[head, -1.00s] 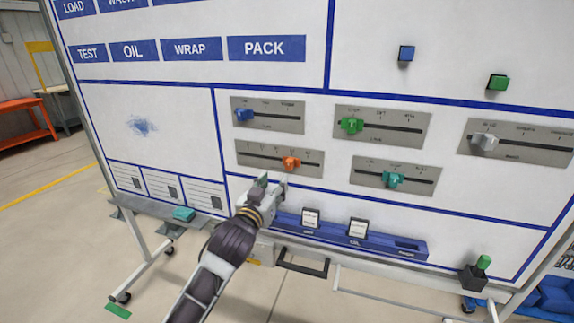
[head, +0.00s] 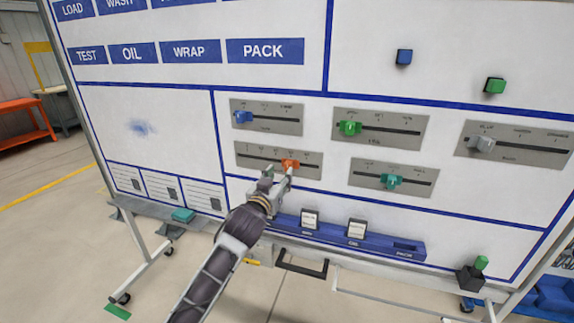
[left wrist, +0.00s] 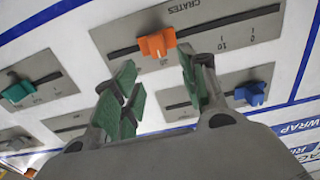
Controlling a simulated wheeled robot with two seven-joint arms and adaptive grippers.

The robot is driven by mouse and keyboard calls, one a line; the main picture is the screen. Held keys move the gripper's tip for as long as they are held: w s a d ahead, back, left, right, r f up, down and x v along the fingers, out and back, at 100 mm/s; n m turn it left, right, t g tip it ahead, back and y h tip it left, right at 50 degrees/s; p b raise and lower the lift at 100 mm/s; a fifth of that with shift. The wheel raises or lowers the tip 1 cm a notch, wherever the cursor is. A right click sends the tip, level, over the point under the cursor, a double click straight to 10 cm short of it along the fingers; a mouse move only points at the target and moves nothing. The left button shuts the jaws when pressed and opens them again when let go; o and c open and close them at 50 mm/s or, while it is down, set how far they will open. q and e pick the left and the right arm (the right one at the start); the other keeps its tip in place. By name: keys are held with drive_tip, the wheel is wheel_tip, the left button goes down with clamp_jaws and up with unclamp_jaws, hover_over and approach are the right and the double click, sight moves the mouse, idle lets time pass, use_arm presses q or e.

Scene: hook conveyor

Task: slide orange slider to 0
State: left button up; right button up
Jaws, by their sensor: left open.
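The orange slider (head: 290,163) sits right of the middle of its slot on a grey plate (head: 258,164) on the white board. In the left wrist view, the orange slider (left wrist: 157,43) shows upside down. That plate reads CRATES, with 0 near the slot's right end there. My left gripper (head: 279,174) is just in front of and slightly below the slider in the head view. Its green-padded fingers (left wrist: 158,85) are open and empty. The slider lies just beyond the fingertips, roughly between them. I cannot tell whether they touch. My right gripper is not in view.
Nearby plates carry a blue slider (head: 243,117), a green slider (head: 350,127), a teal slider (head: 392,181) and a grey slider (head: 482,143). A blue ledge (head: 381,240) with cards runs below.

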sight(287, 165)
use_arm(q)
drive_tip(key=shift+p+x, duration=0.5)
drive_tip(key=shift+x, duration=3.5)
clamp_jaws()
